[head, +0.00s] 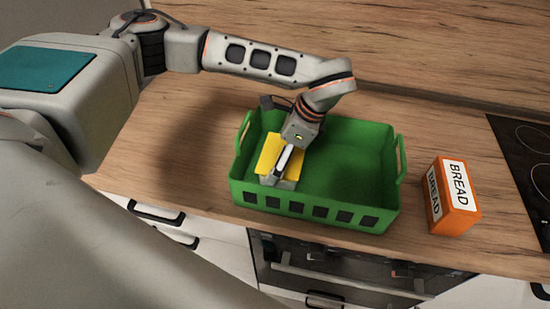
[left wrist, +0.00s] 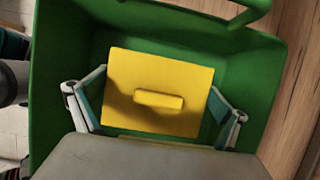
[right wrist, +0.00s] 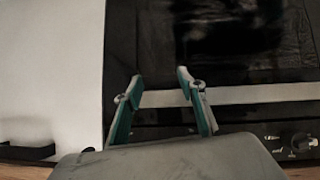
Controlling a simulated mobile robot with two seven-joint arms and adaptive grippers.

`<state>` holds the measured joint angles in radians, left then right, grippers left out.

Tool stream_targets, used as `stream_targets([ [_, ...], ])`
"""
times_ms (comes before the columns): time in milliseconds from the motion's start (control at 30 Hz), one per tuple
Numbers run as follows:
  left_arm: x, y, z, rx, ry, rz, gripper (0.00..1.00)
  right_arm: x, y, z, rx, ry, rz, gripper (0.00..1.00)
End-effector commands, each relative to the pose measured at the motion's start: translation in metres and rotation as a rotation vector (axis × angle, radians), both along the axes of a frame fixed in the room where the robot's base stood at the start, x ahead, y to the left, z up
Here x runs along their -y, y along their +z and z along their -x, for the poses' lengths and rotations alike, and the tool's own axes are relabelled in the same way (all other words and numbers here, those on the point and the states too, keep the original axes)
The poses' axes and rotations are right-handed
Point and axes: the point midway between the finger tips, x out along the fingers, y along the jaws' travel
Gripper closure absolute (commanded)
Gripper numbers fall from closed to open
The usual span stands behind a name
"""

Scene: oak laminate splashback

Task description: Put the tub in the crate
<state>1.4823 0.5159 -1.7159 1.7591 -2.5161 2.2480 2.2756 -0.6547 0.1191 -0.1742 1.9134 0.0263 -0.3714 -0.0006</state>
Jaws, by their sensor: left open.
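The tub (head: 267,153) has a yellow lid with a raised bar handle and a pale body. It is inside the green crate (head: 365,213), at the left end. In the left wrist view the tub (left wrist: 150,75) is seen from above, between my fingers. My left gripper (head: 281,172) reaches down into the crate and is open, with one finger on each side of the tub. I cannot tell whether the fingers touch it. The tub's underside is hidden. My right gripper (right wrist: 155,90) is open and empty, in front of the oven.
An orange bread box (head: 452,197) stands on the wooden counter (head: 180,165), right of the crate. A black hob (head: 525,160) is at the far right. The oven (head: 330,270) and drawers are below the counter's front edge. The counter left of the crate is clear.

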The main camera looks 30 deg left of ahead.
Motion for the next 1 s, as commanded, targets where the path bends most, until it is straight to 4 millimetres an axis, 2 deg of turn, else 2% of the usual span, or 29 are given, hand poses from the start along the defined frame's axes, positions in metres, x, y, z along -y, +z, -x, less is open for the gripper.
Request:
stream_targets([
  [300,0.025,0.062,-0.007,0.006,-0.002,0.0,0.0,-0.001,0.001,-0.003,0.009,0.007,0.001,0.6],
  [500,0.036,0.088,-0.009,0.002,-0.003,-0.001,0.0,-0.002,0.001,-0.003,0.009,0.008,0.0,0.6],
  [700,0.039,0.097,-0.01,0.001,0.0,0.0,0.0,-0.002,0.002,-0.003,0.009,0.008,0.0,0.6],
  [1000,0.039,0.097,-0.01,0.001,-0.001,0.0,0.0,-0.002,0.001,-0.002,0.009,0.008,-0.002,0.6],
])
